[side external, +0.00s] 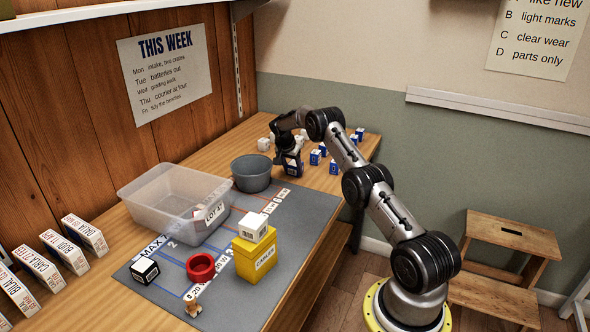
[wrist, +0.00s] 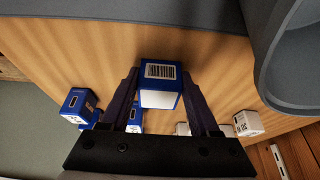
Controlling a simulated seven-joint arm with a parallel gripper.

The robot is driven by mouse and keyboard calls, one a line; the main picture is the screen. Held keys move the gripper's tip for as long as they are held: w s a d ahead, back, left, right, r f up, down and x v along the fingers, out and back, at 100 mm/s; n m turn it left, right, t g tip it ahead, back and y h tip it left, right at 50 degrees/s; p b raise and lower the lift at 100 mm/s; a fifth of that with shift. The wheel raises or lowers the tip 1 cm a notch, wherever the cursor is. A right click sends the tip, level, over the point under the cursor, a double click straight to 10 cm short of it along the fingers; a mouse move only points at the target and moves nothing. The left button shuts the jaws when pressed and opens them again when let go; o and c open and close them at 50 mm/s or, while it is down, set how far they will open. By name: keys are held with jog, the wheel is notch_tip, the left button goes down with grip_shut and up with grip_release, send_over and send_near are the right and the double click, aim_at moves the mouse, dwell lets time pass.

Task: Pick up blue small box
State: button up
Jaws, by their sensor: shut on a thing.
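A small blue box with a white barcode label (wrist: 160,82) sits between the two fingers of my gripper (wrist: 160,105) in the wrist view. The fingers are shut on its sides. In the side view my gripper (side external: 289,156) points down at the back of the table, beside the grey bowl, with the blue box (side external: 291,170) at its fingertips. Whether the box touches the table is hard to tell. Several other small blue boxes (side external: 315,157) stand on the wood to the right of my gripper, and one shows at the left of the wrist view (wrist: 79,105).
The grey bowl (side external: 251,173) is close to my gripper's left. A clear bin (side external: 150,205), a yellow box (side external: 254,258) with a white box (side external: 252,227) on top, and a red cup (side external: 200,267) stand nearer. A small white box (side external: 264,144) is behind the bowl.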

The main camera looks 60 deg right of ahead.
jog(key=c, duration=0.5)
